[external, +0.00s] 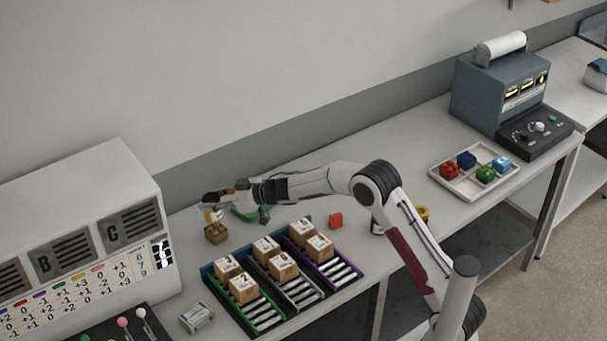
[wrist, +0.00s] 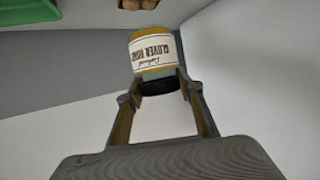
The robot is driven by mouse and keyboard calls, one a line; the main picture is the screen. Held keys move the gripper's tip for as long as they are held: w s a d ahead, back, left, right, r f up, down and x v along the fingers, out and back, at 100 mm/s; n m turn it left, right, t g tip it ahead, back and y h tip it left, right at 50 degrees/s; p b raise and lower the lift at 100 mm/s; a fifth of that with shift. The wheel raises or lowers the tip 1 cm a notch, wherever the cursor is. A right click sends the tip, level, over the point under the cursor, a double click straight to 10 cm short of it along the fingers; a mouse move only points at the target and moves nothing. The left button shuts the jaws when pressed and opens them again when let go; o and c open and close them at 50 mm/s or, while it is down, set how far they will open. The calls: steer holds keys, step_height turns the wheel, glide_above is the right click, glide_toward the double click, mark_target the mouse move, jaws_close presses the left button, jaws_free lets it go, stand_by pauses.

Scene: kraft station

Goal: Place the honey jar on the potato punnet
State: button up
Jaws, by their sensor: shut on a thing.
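The honey jar (wrist: 153,52) has a white label with upside-down lettering and amber showing, and sits between my fingers in the wrist view. My gripper (external: 213,207) is shut on it. In the external view the jar (external: 212,217) shows small below the fingers, partly covered by them. The potato punnet (external: 216,235) is a small brown container right under the jar. Some brown potatoes (wrist: 138,4) show at the top edge of the wrist view. I cannot tell whether jar and punnet touch.
A rack (external: 262,323) with several numbered cartons stands right of the punnet. A green object (external: 245,214) lies behind my gripper. A lettered cabinet (external: 80,235) stands at left.

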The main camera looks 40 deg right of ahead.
steer(key=shift+f, duration=0.1)
stand_by(0.3)
steer(key=shift+f, duration=1.8)
steer(key=shift+f, duration=0.15)
steer(key=o, duration=1.5)
steer(key=shift+s+d+r, duration=0.4)
steer(key=shift+s, duration=0.1)
steer(key=v, duration=1)
steer(key=shift+s+d, duration=0.2)
steer(key=shift+s, duration=0.1)
